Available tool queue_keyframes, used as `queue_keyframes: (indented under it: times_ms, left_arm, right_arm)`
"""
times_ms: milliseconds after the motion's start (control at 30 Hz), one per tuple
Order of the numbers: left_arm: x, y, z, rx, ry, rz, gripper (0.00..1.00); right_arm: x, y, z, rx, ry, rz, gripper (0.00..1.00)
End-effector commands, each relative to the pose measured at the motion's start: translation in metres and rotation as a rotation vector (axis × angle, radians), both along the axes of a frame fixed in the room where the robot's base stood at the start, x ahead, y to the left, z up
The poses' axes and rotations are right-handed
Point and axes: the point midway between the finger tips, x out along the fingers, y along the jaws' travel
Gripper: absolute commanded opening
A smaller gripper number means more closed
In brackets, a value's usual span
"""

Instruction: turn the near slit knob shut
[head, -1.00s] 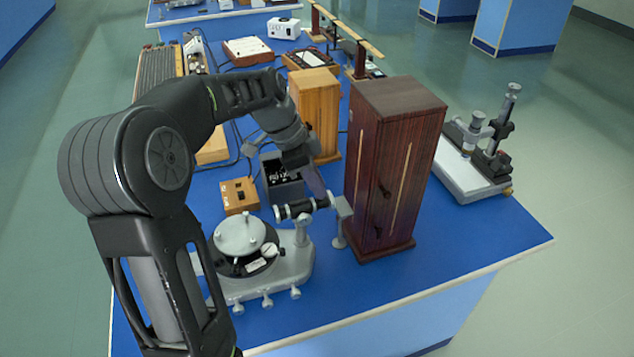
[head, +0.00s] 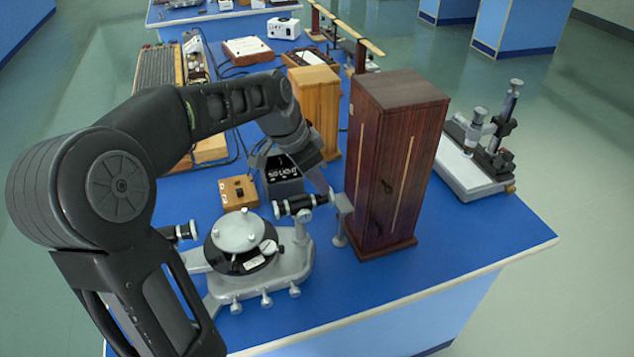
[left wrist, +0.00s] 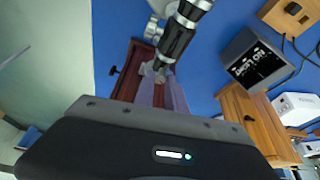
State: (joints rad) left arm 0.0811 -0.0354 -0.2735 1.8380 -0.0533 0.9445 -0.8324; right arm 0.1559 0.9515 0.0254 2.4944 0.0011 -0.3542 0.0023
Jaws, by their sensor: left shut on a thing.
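The near spectrometer (head: 300,262) is grey, with a round table (head: 236,232) and a short black collimator tube (head: 296,205). The tube's slit end points toward the dark wooden cabinet. My left gripper (head: 325,190) reaches over the tube from behind, its fingers at the slit end. In the left wrist view, the fingers (left wrist: 161,80) are closed together at the silver end of the black tube (left wrist: 177,38). They are shut on the near slit knob, which is small and mostly hidden between them. My right gripper is in neither view.
The tall dark cabinet (head: 386,165) stands close to the right of the slit end. A dark box with lettering (head: 283,178) and a small wooden switch box (head: 238,192) stand behind the spectrometer. The blue bench top is clear at the front right (head: 455,250).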

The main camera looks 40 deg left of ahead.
Motion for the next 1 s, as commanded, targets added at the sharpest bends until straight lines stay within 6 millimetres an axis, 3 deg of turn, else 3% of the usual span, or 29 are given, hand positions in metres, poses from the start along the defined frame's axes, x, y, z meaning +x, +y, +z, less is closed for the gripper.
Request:
queue_keyframes:
  times_ms: [500,1000]
  left_arm:
    - [-0.001,-0.005,-0.001,0.001,-0.003,0.457,0.00]
    - [0.000,-0.007,0.000,-0.001,-0.001,0.629,0.00]
  right_arm:
    - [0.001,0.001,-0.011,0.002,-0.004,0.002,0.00]
    - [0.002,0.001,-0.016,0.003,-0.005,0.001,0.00]
